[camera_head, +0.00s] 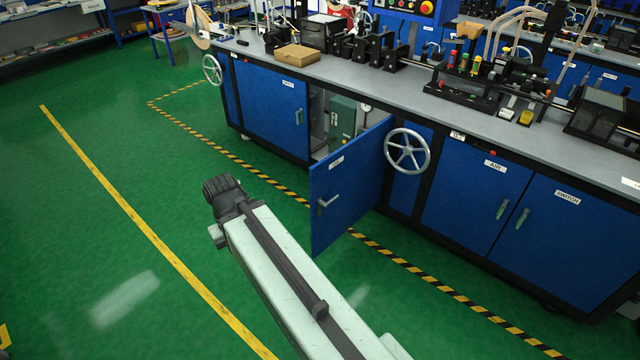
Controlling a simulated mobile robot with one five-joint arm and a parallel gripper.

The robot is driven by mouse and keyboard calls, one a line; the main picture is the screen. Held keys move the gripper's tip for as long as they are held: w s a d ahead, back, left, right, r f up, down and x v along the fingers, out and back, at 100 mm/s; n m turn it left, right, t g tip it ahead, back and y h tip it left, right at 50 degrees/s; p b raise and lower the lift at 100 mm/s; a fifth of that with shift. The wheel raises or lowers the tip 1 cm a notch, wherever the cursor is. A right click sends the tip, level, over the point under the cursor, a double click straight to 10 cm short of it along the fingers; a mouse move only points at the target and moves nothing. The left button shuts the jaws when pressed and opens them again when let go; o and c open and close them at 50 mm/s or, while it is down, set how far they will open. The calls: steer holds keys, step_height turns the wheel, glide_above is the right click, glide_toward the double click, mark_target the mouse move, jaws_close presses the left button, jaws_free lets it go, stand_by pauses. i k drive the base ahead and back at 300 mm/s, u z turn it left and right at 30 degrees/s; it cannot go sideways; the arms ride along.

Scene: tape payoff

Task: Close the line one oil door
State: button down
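The blue oil door (349,184) stands swung open from the long machine bench, with its free edge out over the floor. It has a small white label near the top, too small to read surely, and a grey handle (327,203). The cabinet opening (341,124) behind it shows grey-green equipment inside. My gripper (222,186) is dark, at the end of my pale arm, left of the door and apart from it, over the green floor. Nothing shows in it. Its fingers are seen too unclearly to tell open from shut.
A silver handwheel (407,149) sticks out right of the open door. Other blue doors, labelled AIR (478,197) and SWITCH (553,231), are closed. Yellow-black floor tape (420,273) runs along the bench. The green floor (90,240) to the left is clear.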

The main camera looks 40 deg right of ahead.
mark_target(355, 171)
steer(key=i, duration=0.9)
